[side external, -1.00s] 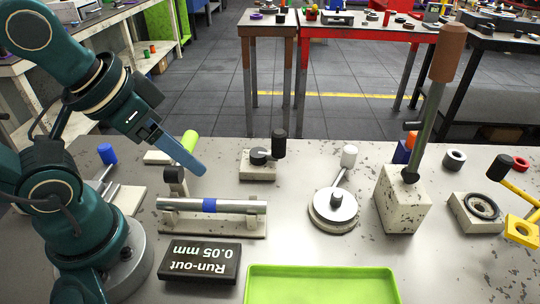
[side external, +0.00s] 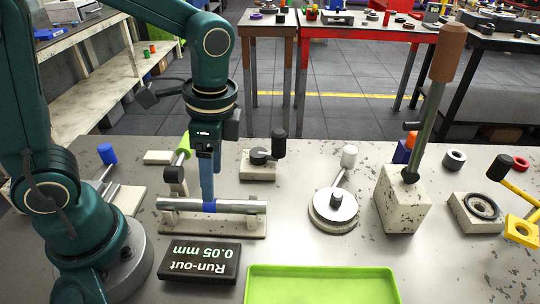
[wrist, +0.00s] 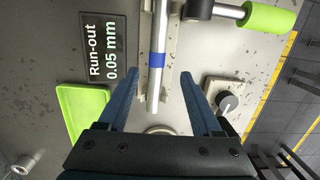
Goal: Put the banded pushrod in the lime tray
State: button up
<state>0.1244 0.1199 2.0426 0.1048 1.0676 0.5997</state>
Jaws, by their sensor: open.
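The banded pushrod (side external: 240,207) is a silver rod with a blue band, lying level on a pale stand (side external: 210,230). In the wrist view the rod (wrist: 162,25) runs between my fingers' lines, its band (wrist: 157,59) just ahead of the tips. My gripper (side external: 208,203) points straight down over the band, open and empty, with its fingers (wrist: 158,75) on either side of the rod. In the side view a finger partly hides the band. The lime tray (side external: 320,270) is empty where visible, at the front edge; it also shows in the wrist view (wrist: 82,88).
A black block (side external: 200,262) marked "Run-out 0.05 mm" lies before the stand. A green-handled lever (side external: 184,150) with a black head stands behind the rod's left part; contact is unclear. A round dial fixture (side external: 334,212) and a tall brown-topped lever (side external: 447,60) stand right.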

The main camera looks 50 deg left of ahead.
aim_at(211, 205)
jog(key=shift+s+f, duration=0.2)
jog(key=shift+f, duration=0.45)
jog(key=shift+s+a+f, duration=0.15)
jog(key=shift+f, duration=1)
jog(key=shift+s+a+f, duration=0.1)
jog(key=shift+f, duration=1)
grip_shut()
